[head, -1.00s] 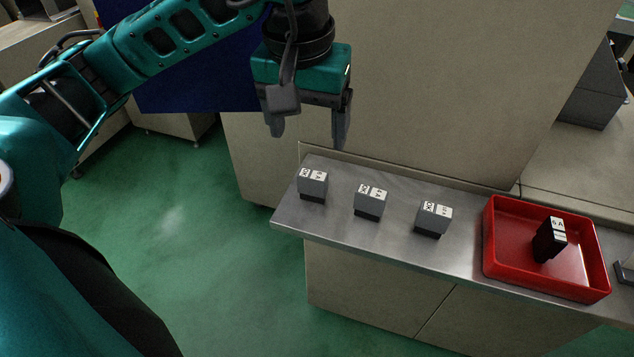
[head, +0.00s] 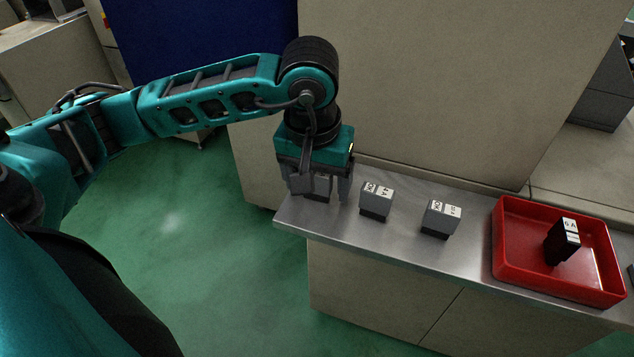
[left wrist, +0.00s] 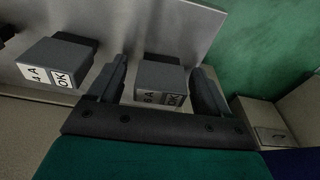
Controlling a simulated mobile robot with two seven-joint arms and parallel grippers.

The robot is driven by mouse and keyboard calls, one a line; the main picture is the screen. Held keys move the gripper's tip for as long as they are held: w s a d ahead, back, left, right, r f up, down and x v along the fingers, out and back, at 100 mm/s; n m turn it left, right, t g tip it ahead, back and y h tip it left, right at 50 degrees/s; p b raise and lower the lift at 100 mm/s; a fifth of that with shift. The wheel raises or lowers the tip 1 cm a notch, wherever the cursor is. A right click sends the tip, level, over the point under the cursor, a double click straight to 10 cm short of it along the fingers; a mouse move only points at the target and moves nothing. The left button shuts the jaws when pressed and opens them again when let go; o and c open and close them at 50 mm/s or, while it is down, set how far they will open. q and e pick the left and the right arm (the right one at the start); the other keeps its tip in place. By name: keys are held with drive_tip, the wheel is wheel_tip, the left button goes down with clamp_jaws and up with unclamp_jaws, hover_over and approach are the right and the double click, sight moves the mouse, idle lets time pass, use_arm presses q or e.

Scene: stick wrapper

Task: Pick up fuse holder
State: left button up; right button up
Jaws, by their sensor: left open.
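My left gripper (head: 317,188) is open over the left end of the metal counter, pointing down. The leftmost grey fuse holder (head: 324,184) stands between its fingers, partly hidden by them in the head view. In the left wrist view this fuse holder (left wrist: 160,77), with white labels, sits between the two open fingers, with a narrow gap visible on the right side. A second grey fuse holder (head: 376,201) stands just right of the gripper; it also shows in the left wrist view (left wrist: 58,64) with labels "4 A" and "OK". A third fuse holder (head: 440,219) stands further right.
A red tray (head: 508,269) on the right of the counter (head: 345,229) holds a black fuse holder (head: 563,243). A beige panel (head: 430,90) rises behind the counter. The counter's front edge is clear. Green floor lies to the left.

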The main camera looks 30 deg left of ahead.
use_arm(q)
drive_tip(key=c, duration=1)
use_arm(e)
drive_tip(key=shift+f, duration=0.1)
use_arm(q)
drive_tip(key=shift+r, duration=0.1)
drive_tip(key=shift+c, duration=0.2)
